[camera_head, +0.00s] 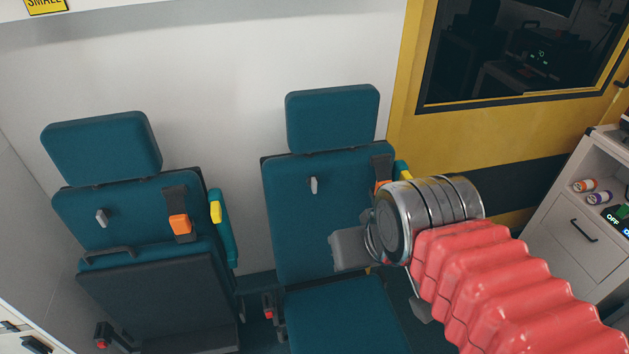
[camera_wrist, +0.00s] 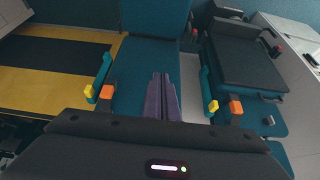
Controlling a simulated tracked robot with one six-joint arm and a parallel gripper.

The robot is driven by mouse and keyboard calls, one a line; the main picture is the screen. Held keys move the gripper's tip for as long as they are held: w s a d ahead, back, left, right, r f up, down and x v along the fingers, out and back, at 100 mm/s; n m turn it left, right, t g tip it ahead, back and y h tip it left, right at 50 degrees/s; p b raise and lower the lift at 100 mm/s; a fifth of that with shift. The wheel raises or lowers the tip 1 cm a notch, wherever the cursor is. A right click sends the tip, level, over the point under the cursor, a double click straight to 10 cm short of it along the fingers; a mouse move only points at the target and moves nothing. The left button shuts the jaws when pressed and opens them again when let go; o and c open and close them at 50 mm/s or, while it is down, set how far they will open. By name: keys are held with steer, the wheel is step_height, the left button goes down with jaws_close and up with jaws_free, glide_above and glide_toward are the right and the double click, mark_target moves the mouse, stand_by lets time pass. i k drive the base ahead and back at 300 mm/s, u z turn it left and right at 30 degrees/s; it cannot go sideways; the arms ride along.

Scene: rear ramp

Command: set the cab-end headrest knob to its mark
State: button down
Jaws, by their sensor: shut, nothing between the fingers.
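Two teal seats stand against the white wall in the head view. The right seat (camera_head: 290,230) has its cushion down and a headrest (camera_head: 333,118) above. A small pale knob (camera_head: 314,185) sits upright on its backrest. The left seat (camera_head: 140,230) is folded up, with its own headrest (camera_head: 101,147) and a similar pale, slightly tilted knob (camera_head: 103,217). No mark can be made out beside either knob. My gripper (camera_head: 345,249) is in front of the right seat's lower backrest, below and right of its knob.
Orange buckles (camera_head: 180,224) and yellow-tipped armrests (camera_head: 216,212) stick out beside the seats. A yellow door (camera_head: 480,130) with a dark window is at the right. A white cabinet (camera_head: 580,220) with small bottles stands at the right edge. The space before the left seat looks clear.

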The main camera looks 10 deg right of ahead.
mark_target(313, 181)
steer(key=u, duration=0.25)
steer(key=k, duration=0.55)
steer(key=u, duration=0.5)
steer(key=k, duration=0.8)
steer(key=u, duration=0.7)
steer(key=i, duration=1.55)
steer(key=z, duration=0.4)
